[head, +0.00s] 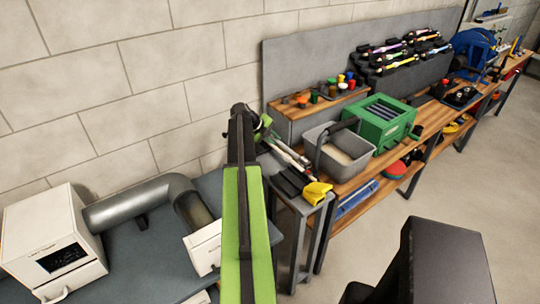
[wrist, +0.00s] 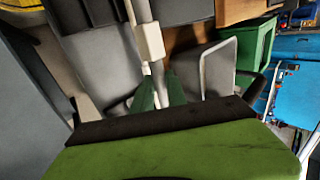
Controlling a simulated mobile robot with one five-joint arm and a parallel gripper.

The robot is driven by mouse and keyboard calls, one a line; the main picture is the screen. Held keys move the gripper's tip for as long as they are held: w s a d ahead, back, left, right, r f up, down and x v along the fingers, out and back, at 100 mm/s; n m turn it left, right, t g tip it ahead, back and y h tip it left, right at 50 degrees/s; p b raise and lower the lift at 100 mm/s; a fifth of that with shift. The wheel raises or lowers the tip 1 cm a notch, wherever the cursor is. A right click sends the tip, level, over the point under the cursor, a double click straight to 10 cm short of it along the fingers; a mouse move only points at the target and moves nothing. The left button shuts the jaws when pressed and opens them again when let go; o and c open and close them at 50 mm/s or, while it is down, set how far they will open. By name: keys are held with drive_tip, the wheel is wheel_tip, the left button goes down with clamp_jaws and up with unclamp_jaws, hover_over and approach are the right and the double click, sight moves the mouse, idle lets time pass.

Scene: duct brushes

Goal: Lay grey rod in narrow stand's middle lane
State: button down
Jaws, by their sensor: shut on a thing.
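My gripper (wrist: 160,90) shows its two green fingers in the wrist view, shut on a pale grey rod (wrist: 138,12). The rod runs up the picture away from the fingers and carries a whitish block (wrist: 150,41). In the head view my green arm hides much of the gripper; pale rod lengths (head: 286,150) show just right of it, above a small grey side table (head: 312,207). Dark, low pieces (head: 287,182) lie on that table beneath the rod; I cannot tell the narrow stand or its middle lane among them.
A yellow object (head: 317,192) lies at the side table's front corner. A grey bin (head: 322,161) and a green slotted box (head: 380,124) stand on the wooden bench to the right. A white machine (head: 52,240) with a grey duct (head: 130,205) occupies the left table.

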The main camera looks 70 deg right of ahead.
wheel_tip(320, 180, down, 2)
drive_tip(key=shift+f+b, duration=0.1)
drive_tip(key=shift+b, duration=0.25)
drive_tip(key=b, duration=0.6)
hover_over(273, 165)
drive_tip(key=f, duration=0.6)
drive_tip(key=shift+s, duration=0.3)
drive_tip(key=shift+r, duration=0.1)
drive_tip(key=shift+w+f+b, duration=0.25)
drive_tip(key=shift+f+b, duration=0.05)
drive_tip(key=shift+f, duration=0.05)
drive_tip(key=shift+f, duration=0.1)
